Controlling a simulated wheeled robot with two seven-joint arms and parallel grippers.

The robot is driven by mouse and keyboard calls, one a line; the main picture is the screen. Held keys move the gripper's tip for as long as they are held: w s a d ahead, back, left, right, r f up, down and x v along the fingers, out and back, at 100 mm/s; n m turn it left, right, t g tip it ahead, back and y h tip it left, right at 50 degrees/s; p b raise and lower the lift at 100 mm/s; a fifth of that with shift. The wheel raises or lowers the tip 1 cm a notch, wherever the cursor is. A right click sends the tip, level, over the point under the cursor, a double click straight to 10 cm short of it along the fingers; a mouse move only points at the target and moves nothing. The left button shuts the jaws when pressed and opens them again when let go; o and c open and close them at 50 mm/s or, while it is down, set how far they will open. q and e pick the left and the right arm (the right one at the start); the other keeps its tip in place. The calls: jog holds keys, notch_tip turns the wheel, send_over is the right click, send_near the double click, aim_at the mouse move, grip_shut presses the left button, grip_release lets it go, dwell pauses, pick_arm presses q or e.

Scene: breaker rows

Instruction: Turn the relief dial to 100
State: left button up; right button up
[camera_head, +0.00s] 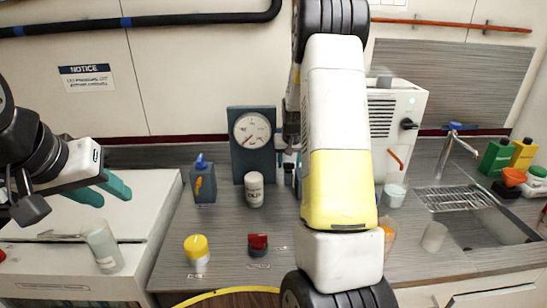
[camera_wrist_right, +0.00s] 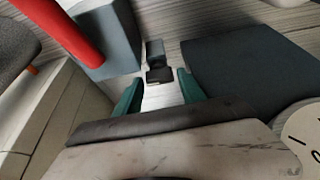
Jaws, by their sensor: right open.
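A round white gauge (camera_head: 252,131) with a red needle pointing to its lower left is mounted on a dark blue-grey panel (camera_head: 238,165) against the back wall. Part of a white dial face (camera_wrist_right: 303,135) shows at the lower right of the right wrist view. My right gripper (camera_wrist_right: 160,90) is open beside the panel; in the head view my right arm hides most of it. A small dark block (camera_wrist_right: 158,70) lies between and beyond its fingertips, apparently untouched. I cannot tell whether this is the relief dial. My left gripper (camera_head: 113,194) is open and empty at the left.
A blue-topped bottle (camera_head: 203,184), a white jar (camera_head: 254,190), a yellow-capped container (camera_head: 197,250) and a red-topped item (camera_head: 258,244) stand on the counter. A white machine (camera_head: 405,105) is behind my right arm. A sink (camera_head: 485,232) is at the right.

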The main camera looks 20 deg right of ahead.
jog(key=shift+f, duration=0.1)
jog(key=shift+c, duration=0.2)
grip_shut()
jog(key=shift+d, duration=0.1)
jog(key=n+y, duration=0.1)
jog(key=n, duration=0.2)
jog(key=shift+d, duration=0.15)
jog(key=n+y, duration=0.2)
jog(key=n, duration=0.3)
jog(key=shift+d, duration=0.1)
jog(key=n+y, duration=0.1)
jog(key=n, duration=0.1)
jog(key=n+g, duration=0.1)
jog(key=n, duration=0.2)
jog(key=shift+w+g+y, duration=0.1)
jog(key=shift+g+y, duration=0.2)
jog(key=shift+y, duration=0.1)
jog(key=n, duration=0.2)
jog(key=n+g, duration=0.1)
jog(key=n, duration=0.1)
jog(key=shift+d+n+g+y, duration=0.1)
jog(key=shift+n+g+y, duration=0.2)
jog(key=shift+n, duration=0.1)
jog(key=shift+w, duration=0.1)
